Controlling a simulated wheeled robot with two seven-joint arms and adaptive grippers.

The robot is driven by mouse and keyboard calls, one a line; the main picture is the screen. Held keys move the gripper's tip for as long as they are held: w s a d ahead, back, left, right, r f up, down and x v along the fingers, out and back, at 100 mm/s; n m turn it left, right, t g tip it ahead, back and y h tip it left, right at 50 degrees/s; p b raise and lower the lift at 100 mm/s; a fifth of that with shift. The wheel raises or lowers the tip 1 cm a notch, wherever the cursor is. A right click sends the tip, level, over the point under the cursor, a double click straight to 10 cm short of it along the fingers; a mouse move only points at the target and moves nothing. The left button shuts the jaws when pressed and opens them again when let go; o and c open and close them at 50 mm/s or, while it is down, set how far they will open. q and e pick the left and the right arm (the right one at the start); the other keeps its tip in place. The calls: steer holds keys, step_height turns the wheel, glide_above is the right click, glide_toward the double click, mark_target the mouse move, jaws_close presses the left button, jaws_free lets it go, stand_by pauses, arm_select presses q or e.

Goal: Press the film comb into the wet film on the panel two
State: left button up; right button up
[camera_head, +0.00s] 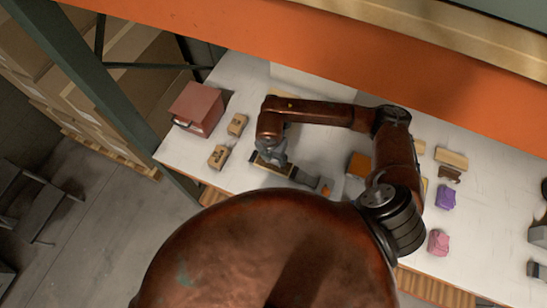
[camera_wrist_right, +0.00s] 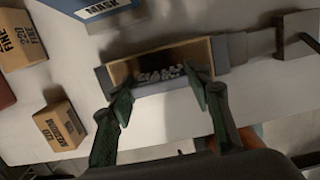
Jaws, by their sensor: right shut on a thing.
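A panel with a tan border and dark middle (camera_wrist_right: 121,72) lies in a grey holder below my right gripper in the wrist view. The panel also shows partly in the head view (camera_head: 284,170), with the gripper over its near end. My right gripper (camera_wrist_right: 160,84) is shut on a grey piece with pale marks, apparently the film comb (camera_wrist_right: 158,76). The comb spans between the two fingertips, over the panel's dark area. Whether its edge touches the film cannot be told. The right gripper (camera_head: 272,155) hides most of the comb in the head view. My left gripper is not in view.
Two small cardboard boxes (camera_head: 237,125) (camera_head: 218,156) and a red box (camera_head: 200,108) stand left of the panel. An orange block (camera_head: 359,165), a purple item (camera_head: 446,197) and a pink item (camera_head: 438,242) are to the right. An orange shelf beam (camera_head: 330,50) crosses above the white surface.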

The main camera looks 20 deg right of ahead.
steer(key=shift+s, duration=0.1)
stand_by(0.5)
steer(key=shift+r+p, duration=1.95)
steer(key=shift+r, duration=1.55)
